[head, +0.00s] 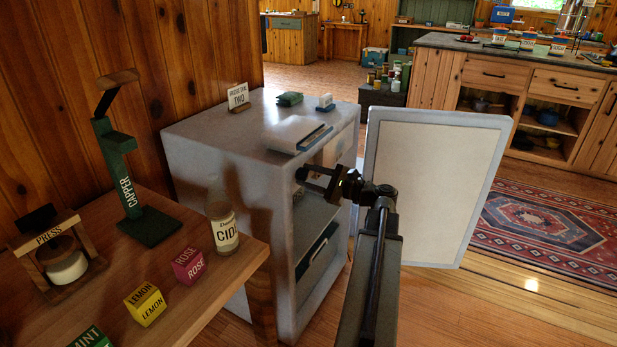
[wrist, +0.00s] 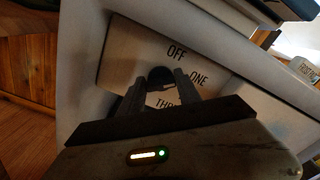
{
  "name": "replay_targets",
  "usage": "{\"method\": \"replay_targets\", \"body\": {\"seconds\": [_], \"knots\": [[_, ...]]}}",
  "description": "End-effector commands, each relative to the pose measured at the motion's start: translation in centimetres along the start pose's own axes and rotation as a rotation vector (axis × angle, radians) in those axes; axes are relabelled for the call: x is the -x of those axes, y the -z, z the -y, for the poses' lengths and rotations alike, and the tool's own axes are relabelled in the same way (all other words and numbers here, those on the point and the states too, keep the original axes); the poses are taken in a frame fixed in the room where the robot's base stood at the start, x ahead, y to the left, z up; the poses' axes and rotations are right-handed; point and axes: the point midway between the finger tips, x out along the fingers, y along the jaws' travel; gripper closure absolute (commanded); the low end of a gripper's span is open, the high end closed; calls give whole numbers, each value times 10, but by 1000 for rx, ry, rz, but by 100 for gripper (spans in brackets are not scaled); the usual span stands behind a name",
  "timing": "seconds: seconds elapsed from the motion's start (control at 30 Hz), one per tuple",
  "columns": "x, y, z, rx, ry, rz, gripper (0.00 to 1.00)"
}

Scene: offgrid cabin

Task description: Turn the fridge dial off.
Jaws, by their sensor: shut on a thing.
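The fridge (head: 220,150) is a pale grey chest at the middle left in the head view, its door (head: 430,190) swung open to the right. In the wrist view the dial (wrist: 160,76) is a dark round knob on a light label plate (wrist: 125,55). The plate reads OFF above the knob, ONE to its right and a partly hidden THR... below. My gripper (head: 305,181) reaches into the fridge's open front, and its two fingers (wrist: 159,84) are shut on the dial from both sides. I cannot tell which mark the dial points to.
A wooden table (head: 190,285) at the left front holds a green capper (head: 125,185), a cider bottle (head: 222,222), a press (head: 58,255) and small boxes. A white tray-like item (head: 296,133) and a sign (head: 238,96) stand on the fridge. Open floor and a rug (head: 550,230) lie right.

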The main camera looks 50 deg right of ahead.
Motion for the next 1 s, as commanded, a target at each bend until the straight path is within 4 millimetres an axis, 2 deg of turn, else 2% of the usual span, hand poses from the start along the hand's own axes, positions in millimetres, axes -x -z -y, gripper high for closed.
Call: {"method": "replay_targets", "body": {"seconds": [0.6,1.0], "knots": [[1,1,-4,576,-4,-1,100],[1,2,-6,840,-6,0,100]]}}
